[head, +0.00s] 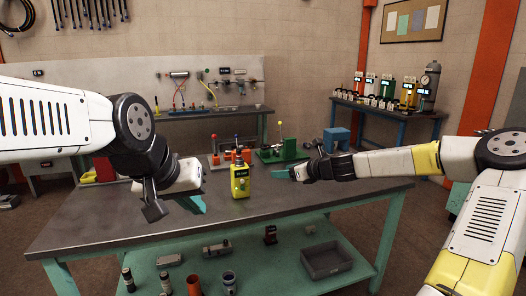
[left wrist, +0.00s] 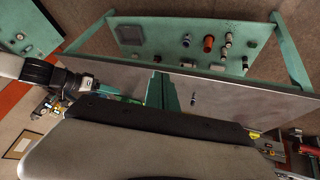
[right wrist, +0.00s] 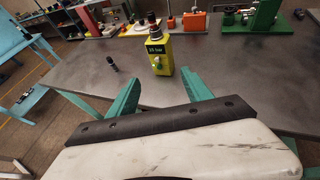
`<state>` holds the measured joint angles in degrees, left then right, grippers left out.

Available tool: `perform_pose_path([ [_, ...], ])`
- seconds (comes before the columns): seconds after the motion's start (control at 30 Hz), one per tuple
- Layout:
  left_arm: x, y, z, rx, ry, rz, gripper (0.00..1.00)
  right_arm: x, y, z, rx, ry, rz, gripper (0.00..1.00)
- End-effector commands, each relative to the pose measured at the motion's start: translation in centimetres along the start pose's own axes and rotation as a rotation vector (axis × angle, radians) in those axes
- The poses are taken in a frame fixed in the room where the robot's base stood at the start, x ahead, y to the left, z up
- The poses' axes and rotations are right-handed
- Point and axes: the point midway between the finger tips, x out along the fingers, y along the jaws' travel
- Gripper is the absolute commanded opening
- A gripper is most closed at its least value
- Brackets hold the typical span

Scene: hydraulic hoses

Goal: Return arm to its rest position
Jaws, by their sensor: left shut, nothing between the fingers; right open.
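My left arm (head: 45,120) reaches in over the left part of the workbench (head: 110,228). Its gripper (head: 196,202) is shut and empty, with teal fingers just left of the yellow block. In the left wrist view the teal fingers (left wrist: 170,92) are together over the grey top. My right arm (head: 395,160) reaches in from the right. Its gripper (head: 284,174) is at the bench's right side; in the right wrist view its teal fingers (right wrist: 160,95) are wide apart with nothing between them. The yellow block (head: 240,182) with a dark top fitting stands upright beyond these fingers (right wrist: 158,56).
A small dark fitting (right wrist: 112,65) stands on the bench. A green fixture (head: 285,150) and an orange-topped fixture (head: 234,156) stand along the back. The lower shelf holds a grey bin (head: 326,262) and several cylinders. The bench's front middle is clear.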

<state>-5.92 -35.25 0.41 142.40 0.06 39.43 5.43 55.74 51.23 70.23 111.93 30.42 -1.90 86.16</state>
Motion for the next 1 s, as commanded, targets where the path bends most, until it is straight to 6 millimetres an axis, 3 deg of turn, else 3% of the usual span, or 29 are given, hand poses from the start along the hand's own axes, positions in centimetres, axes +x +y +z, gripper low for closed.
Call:
perform_pose_path([
  [0.13,-2.2,-0.6,3.0,0.095,-0.042,-0.004,0.00,0.1,0.5,0.0,-0.023,0.008,0.007,0.58],
  [0.37,-1.9,-0.5,2.7,0.088,-0.043,-0.004,0.00,0.1,6.5,-1.7,-0.423,0.147,0.122,0.58],
  [0.57,-1.9,-0.5,2.7,0.087,-0.042,-0.004,0.00,-2.2,11.1,-3.5,-0.848,0.281,0.250,0.58],
  [0.77,-1.9,-0.5,2.7,0.086,-0.042,-0.004,0.00,-7.9,14.1,-4.2,-1.334,0.424,0.397,0.58],
  [1.0,-1.9,-0.5,2.7,0.086,-0.042,-0.004,0.00,-17.2,16.3,-3.1,-1.823,0.543,0.546,0.58],
])
